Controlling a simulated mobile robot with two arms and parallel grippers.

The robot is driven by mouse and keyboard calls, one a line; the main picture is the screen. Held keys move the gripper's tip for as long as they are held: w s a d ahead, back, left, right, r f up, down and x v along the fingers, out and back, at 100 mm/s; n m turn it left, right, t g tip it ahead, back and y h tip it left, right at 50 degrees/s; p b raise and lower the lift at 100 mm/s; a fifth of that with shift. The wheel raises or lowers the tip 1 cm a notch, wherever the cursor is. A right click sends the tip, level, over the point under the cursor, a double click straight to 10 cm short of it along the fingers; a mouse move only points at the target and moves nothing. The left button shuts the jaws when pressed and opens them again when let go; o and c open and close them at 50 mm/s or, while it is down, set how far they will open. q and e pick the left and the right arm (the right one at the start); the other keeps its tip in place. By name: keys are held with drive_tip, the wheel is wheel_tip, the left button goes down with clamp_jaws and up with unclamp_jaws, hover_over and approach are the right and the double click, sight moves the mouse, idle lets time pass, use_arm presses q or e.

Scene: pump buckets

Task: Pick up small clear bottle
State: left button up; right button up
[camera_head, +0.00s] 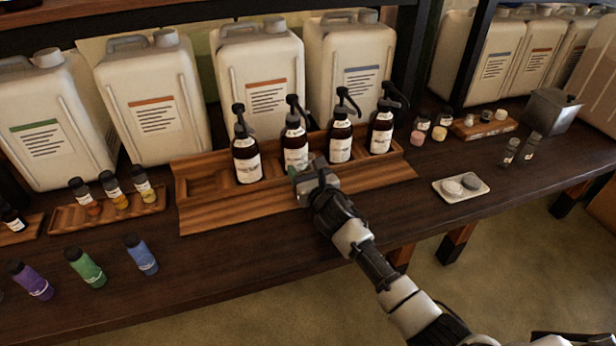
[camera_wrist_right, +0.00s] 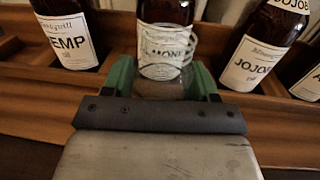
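My right gripper (camera_head: 302,172) is in front of the wooden rack, before the second pump bottle from the left. In the right wrist view its green fingers (camera_wrist_right: 164,82) stand on both sides of a see-through object, which looks like a small clear bottle (camera_wrist_right: 160,86). The fingers appear to touch its sides. The label behind shows distorted through it. Its top is hard to make out. Two other small clear bottles with dark caps (camera_head: 510,151) (camera_head: 530,148) stand at the right of the table. My left gripper is not in view.
The wooden rack (camera_head: 210,215) holds several brown pump bottles (camera_head: 245,158). Large white canisters (camera_head: 258,75) stand behind. Coloured bottles (camera_head: 86,267) stand front left. A white tray (camera_head: 478,192) with two round lids and a metal box (camera_head: 552,108) are at the right.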

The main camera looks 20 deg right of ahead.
drive_tip(key=c, duration=0.8)
